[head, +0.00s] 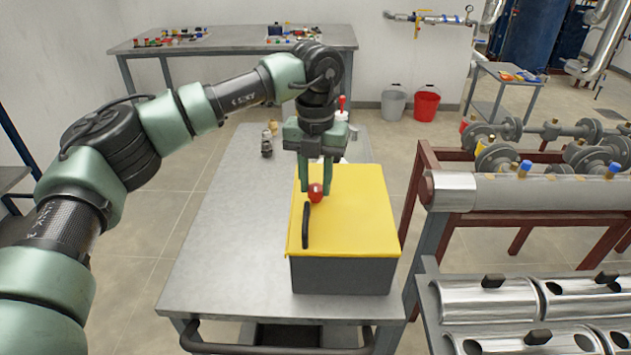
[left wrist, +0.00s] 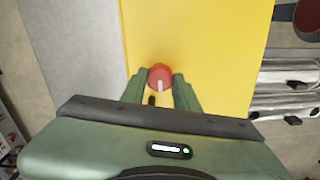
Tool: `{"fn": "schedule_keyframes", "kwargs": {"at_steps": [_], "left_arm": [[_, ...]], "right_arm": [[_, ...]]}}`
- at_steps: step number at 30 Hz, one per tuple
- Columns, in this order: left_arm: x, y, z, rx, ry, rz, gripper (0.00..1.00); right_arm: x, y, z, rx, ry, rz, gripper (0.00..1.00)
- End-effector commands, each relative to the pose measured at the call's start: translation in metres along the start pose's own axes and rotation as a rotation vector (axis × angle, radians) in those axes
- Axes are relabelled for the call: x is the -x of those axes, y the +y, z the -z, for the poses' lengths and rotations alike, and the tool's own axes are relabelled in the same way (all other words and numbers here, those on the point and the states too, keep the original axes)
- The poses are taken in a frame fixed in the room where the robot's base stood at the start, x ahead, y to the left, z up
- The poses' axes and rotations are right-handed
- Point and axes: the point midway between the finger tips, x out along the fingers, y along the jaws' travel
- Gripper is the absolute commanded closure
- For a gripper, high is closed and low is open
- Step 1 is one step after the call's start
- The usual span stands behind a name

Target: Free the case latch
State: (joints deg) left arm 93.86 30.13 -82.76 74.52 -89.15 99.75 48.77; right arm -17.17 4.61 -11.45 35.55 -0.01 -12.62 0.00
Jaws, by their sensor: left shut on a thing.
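The case has a yellow lid (head: 350,220) and a dark grey body (head: 340,276), and stands on the grey metal cart. The lid looks closed. A red knob, the case latch (head: 315,193), sits on the lid near its left edge. It also shows in the left wrist view (left wrist: 160,78), with a pale mark on it. A black handle (head: 306,225) stands on the lid nearer to me. My left gripper (head: 318,190) reaches down from above, its green fingers shut on the red latch, one on each side. My right gripper is not in view.
The cart top (head: 215,240) is clear to the left of the case. Small items (head: 267,143) stand at the cart's far end. A rack with metal pipes and valves (head: 500,190) stands close on the right. Grey and red buckets (head: 426,103) stand on the floor behind.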

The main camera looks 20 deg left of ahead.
Motion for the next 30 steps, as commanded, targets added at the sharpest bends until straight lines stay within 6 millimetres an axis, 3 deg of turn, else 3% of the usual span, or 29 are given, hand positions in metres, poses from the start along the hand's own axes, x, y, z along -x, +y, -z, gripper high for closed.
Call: {"fn": "schedule_keyframes", "kwargs": {"at_steps": [8,9,10,21,30], "left_arm": [[0.001,0.0,-0.001,0.003,-0.004,0.001,1.0],[0.001,0.0,-0.001,0.003,-0.004,0.001,0.65],[0.001,0.0,-0.001,0.003,-0.004,0.001,0.61],[0.004,0.0,-0.001,0.001,-0.003,0.001,0.61],[0.051,0.0,-0.001,0.002,-0.004,0.001,0.61]], "right_arm": [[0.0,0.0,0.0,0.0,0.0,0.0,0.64],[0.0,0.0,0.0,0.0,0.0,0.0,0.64],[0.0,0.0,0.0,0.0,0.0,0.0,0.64],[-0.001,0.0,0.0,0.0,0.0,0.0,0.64],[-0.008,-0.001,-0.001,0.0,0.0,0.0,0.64]]}}
